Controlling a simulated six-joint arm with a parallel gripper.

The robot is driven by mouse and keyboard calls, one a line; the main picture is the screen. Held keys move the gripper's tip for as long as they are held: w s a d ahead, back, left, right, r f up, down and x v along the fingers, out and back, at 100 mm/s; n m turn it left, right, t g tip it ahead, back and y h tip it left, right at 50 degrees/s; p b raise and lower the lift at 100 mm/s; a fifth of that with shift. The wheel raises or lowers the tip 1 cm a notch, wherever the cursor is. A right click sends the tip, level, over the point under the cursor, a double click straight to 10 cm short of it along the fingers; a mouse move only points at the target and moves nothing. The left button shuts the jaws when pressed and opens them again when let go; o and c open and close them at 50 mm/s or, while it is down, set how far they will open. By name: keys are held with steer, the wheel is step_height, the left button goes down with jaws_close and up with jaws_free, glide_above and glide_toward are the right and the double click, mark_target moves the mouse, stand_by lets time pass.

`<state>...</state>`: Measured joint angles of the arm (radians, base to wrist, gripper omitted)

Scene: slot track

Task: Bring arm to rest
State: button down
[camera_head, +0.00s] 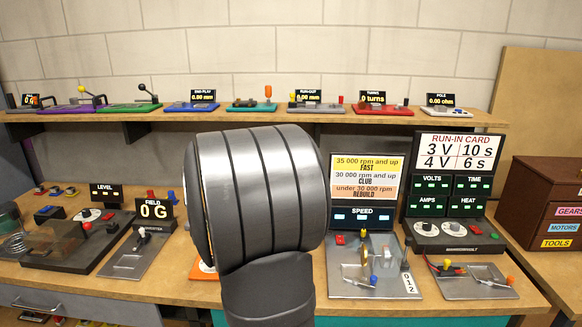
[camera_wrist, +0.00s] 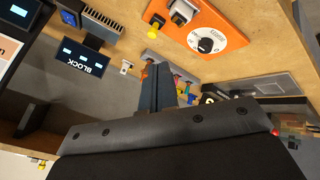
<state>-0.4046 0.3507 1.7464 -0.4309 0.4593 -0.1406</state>
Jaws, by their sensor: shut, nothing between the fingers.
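My gripper (camera_wrist: 155,88) shows in the wrist view as two dark fingers close together, pointing up from the broad dark gripper body. It is shut and nothing shows between the fingers. It is above the wooden bench (camera_wrist: 130,25), apart from the things on it. In the head view a large dark grey part of my arm fills the middle and hides part of the bench; the fingers do not show there.
An orange dial plate (camera_wrist: 205,28) and a BLOCK display (camera_wrist: 84,58) are near the gripper in the wrist view. A shelf (camera_head: 330,117) of small devices runs along the wall. A SPEED display (camera_head: 362,217), a run-in card (camera_head: 458,152) and a brown drawer box (camera_head: 545,200) stand right.

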steer(key=x, duration=1.1)
steer(key=shift+s+r, duration=0.1)
steer(key=shift+r, duration=0.05)
steer(key=a+v, duration=0.1)
steer(key=v, duration=1.2)
steer(key=x, duration=1)
steer(key=d+x, duration=0.1)
steer(key=x, duration=0.4)
steer(key=a, duration=0.1)
steer(key=a+f, duration=0.1)
steer(key=a, duration=0.1)
steer(key=a+f, duration=0.1)
steer(key=shift+a, duration=0.2)
steer(key=shift+s+a+r, duration=0.2)
steer(key=shift+s+a, duration=0.05)
steer(key=shift+s, duration=0.35)
steer(key=shift+s+a+r, duration=0.2)
steer(key=shift+s+a, duration=0.1)
steer(key=shift+s, duration=0.3)
steer(key=v, duration=0.9)
steer(key=s+d+r+m, duration=0.1)
steer(key=d+m, duration=0.3)
steer(key=d, duration=0.5)
steer(key=s+d+m, duration=0.2)
steer(key=d+m, duration=0.3)
steer(key=d, duration=0.4)
steer(key=shift+s+d+r+m+t+h, duration=0.3)
steer(key=shift+d+r, duration=0.1)
